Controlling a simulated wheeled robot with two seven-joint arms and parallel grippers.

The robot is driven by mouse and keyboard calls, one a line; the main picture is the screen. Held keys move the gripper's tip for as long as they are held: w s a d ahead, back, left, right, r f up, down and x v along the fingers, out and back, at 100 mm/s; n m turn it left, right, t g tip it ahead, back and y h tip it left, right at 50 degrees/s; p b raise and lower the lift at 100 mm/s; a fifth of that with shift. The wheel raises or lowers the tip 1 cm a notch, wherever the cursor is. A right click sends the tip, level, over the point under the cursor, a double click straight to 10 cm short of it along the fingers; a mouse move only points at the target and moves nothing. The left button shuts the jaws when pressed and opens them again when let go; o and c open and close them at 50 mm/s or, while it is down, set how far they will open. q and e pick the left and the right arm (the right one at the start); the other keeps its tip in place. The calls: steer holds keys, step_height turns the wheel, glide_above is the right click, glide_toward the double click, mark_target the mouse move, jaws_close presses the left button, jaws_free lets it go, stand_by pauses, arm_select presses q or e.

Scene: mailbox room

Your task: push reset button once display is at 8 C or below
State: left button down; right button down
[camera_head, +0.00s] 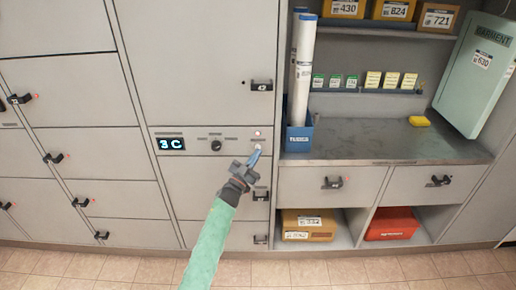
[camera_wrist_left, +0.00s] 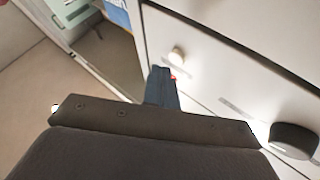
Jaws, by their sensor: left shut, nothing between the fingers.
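The display (camera_head: 171,143) on the grey control panel (camera_head: 190,150) reads 3 C in blue digits. Two small round buttons sit one above the other at the panel's right end, an upper one (camera_head: 258,133) and a lower one (camera_head: 258,147). Their labels are too small to read. My left gripper (camera_head: 255,158) is shut and empty, its tips at the lower button. In the left wrist view, the closed fingers (camera_wrist_left: 162,86) reach the panel beside a red glow (camera_wrist_left: 173,78), below a pale round button (camera_wrist_left: 177,57). I cannot tell whether the tips press anything. My right gripper is out of view.
A black knob (camera_head: 216,146) sits mid-panel, also in the left wrist view (camera_wrist_left: 293,140). Locker doors with black handles surround the panel. A blue holder (camera_head: 299,138) with white tubes stands right of it on a dark counter (camera_head: 385,140).

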arm_select(q)
steer(key=shift+w, duration=0.15)
stand_by(0.4)
steer(key=shift+w, duration=0.3)
steer(key=shift+w, duration=0.35)
stand_by(0.8)
steer(key=shift+s, duration=0.85)
steer(key=s+p, duration=0.2)
steer(key=s, duration=0.3)
steer(key=shift+p, duration=0.4)
